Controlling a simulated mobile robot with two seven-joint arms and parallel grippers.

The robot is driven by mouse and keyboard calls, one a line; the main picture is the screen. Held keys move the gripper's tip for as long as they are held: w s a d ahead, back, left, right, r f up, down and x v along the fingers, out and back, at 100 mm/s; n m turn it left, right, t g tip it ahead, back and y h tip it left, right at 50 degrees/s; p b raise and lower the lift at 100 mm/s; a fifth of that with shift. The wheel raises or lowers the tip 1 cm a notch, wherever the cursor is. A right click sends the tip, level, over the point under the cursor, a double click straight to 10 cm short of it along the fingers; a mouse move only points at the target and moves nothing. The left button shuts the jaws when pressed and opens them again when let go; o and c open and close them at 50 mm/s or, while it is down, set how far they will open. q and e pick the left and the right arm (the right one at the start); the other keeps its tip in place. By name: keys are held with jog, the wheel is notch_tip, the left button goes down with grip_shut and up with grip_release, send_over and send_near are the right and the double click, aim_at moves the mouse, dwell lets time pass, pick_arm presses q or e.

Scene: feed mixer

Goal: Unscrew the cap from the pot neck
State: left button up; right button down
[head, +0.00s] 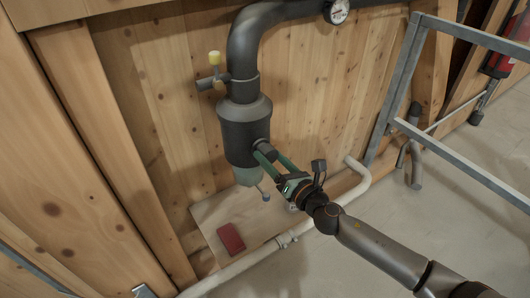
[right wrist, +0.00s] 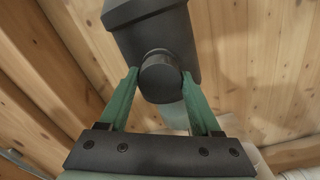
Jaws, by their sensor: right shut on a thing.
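The dark pot (head: 240,130) hangs under a thick dark pipe against the plank wall, with a greenish see-through bowl (head: 247,176) below it. A round black cap (right wrist: 160,76) faces the right wrist camera on the side neck of the pot; it also shows in the head view (head: 264,146). My right gripper (right wrist: 160,82) has its two green fingers on either side of the cap and is shut on it. The cap sits against the neck, and the neck behind it is mostly hidden. In the head view my right gripper (head: 264,152) reaches in from the lower right. My left gripper is not in view.
A valve with a yellow knob (head: 214,58) sticks out left of the pot. A wooden board (head: 208,213) below carries a red box (head: 230,238). A pale pipe (head: 350,193) runs along the wall base. A grey metal frame (head: 455,163) stands right; open floor lies at front.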

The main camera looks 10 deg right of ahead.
jog(key=shift+v, duration=1.2)
jog(key=shift+s, duration=0.1)
jog(key=shift+v, duration=1.45)
